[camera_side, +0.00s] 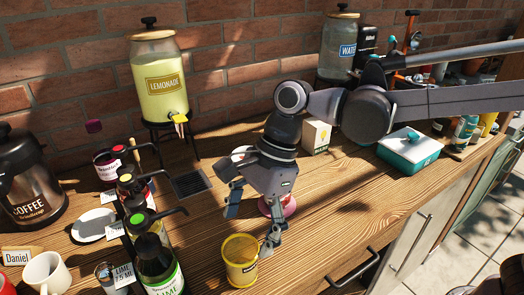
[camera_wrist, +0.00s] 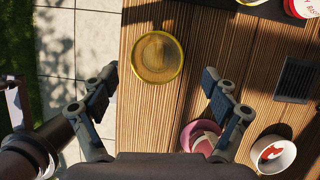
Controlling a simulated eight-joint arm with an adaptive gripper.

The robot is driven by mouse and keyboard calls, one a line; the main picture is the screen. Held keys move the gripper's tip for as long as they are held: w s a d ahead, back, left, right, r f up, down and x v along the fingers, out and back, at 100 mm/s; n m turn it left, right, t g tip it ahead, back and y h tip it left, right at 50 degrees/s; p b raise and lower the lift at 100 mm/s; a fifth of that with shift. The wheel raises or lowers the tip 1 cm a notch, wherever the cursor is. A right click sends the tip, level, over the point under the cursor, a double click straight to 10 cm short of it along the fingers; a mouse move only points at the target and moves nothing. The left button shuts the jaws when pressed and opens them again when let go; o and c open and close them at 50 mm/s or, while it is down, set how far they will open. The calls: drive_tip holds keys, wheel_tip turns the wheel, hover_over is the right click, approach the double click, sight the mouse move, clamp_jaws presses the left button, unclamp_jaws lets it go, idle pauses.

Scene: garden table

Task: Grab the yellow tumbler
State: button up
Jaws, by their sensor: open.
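The yellow tumbler (camera_side: 240,259) stands upright on the wooden table near its front edge in the side view. In the wrist view its round yellow top (camera_wrist: 157,57) shows ahead of the jaws, a little left of the middle between them. My gripper (camera_side: 252,228) is open and empty above the table, with one finger near the tumbler's right side in the side view. In the wrist view the two fingers of my gripper (camera_wrist: 163,82) are spread wide. Whether a finger touches the tumbler I cannot tell.
A pink bowl (camera_wrist: 201,136) is close to the right finger, and a white bowl (camera_wrist: 273,154) lies further right. Syrup pump bottles (camera_side: 156,262) stand left of the tumbler. A drip tray (camera_side: 191,184) lies behind. A lemonade dispenser (camera_side: 160,85) stands at the back. A teal box (camera_side: 409,149) sits right.

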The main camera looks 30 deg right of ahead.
sight(241, 252)
drive_tip(key=shift+x, duration=2.7)
drive_tip(key=shift+s, duration=0.15)
drive_tip(key=c, duration=1.3)
